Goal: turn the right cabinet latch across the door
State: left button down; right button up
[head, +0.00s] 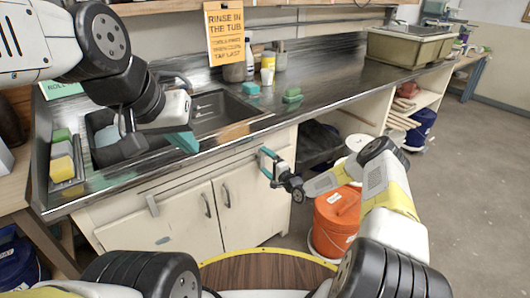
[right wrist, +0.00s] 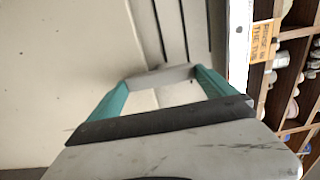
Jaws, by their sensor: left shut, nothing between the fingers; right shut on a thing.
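The white sink cabinet has a left door (head: 177,222) and a right door (head: 255,205), both closed, with dark handles. My right gripper (head: 268,162) is at the upper right of the right door. In the right wrist view its teal fingers (right wrist: 160,90) are shut on a small pale piece, the right latch (right wrist: 158,78), against the cabinet front. The fingers mostly hide the latch in the head view, and I cannot tell its exact angle. The left latch (head: 152,205) stands roughly upright above the left door. My left gripper (head: 184,142) is shut and empty over the sink's front edge.
An orange bucket (head: 337,213) stands on the floor right of the cabinet, close below my right arm. The sink (head: 222,103) and metal counter (head: 335,72) lie above. A round wooden top (head: 268,272) with a yellow rim is in front of me. Open floor lies at right.

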jog(key=shift+d, duration=0.1)
dwell(0.3)
jog(key=o, duration=1)
jog(key=v, duration=0.7)
jog(key=shift+s+d, duration=0.25)
jog(key=shift+s, duration=0.05)
